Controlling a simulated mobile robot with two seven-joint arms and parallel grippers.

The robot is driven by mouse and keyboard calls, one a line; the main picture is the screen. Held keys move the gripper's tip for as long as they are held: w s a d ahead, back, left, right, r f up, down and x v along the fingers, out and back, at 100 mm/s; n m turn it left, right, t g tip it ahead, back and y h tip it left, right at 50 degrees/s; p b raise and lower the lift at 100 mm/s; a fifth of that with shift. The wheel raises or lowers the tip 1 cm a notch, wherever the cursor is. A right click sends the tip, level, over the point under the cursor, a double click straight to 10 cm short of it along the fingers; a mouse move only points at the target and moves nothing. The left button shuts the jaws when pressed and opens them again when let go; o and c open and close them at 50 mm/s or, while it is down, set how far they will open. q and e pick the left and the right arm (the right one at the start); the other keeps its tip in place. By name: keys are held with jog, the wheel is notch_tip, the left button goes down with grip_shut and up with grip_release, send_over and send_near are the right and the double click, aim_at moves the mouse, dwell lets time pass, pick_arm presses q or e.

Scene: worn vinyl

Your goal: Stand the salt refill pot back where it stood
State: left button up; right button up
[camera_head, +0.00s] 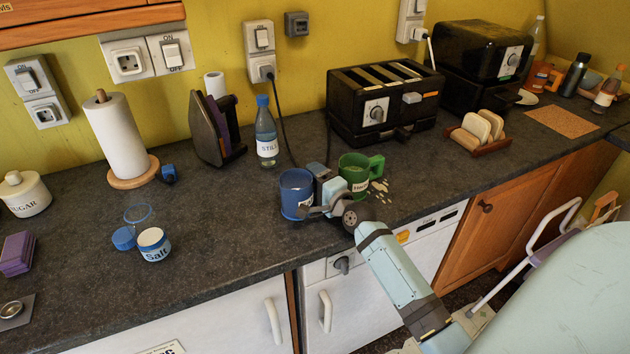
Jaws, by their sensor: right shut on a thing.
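The salt refill pot (154,247), a small round pot with a blue "Salt" label and pale contents, stands upright and open on the left part of the dark counter. A blue lid (123,239) lies beside it, and a clear, blue-rimmed vessel (139,214) stands just behind. My right gripper (322,190) is far to the right of the pot, at the right side of a blue mug (295,190). It looks shut on that mug; the fingers hide the grip. A green mug (355,172) with a label stands close on its other side. My left gripper is not in view.
Pale spilled bits (379,189) lie beside the green mug. A water bottle (266,135), a black toaster (382,105) and a toast rack (477,133) stand behind. A sugar pot (24,194) and paper roll (116,138) are at left. Counter between salt pot and blue mug is clear.

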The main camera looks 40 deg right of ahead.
dwell(0.3)
jog(key=o, duration=1.8)
jog(key=shift+f, duration=0.1)
jog(key=shift+f, duration=0.15)
jog(key=shift+s, duration=0.1)
jog(key=shift+s, duration=0.15)
jog(key=shift+s+a+f+p, duration=0.1)
jog(key=shift+s+p, duration=0.5)
jog(key=shift+s, duration=3.2)
jog(key=shift+s, duration=0.1)
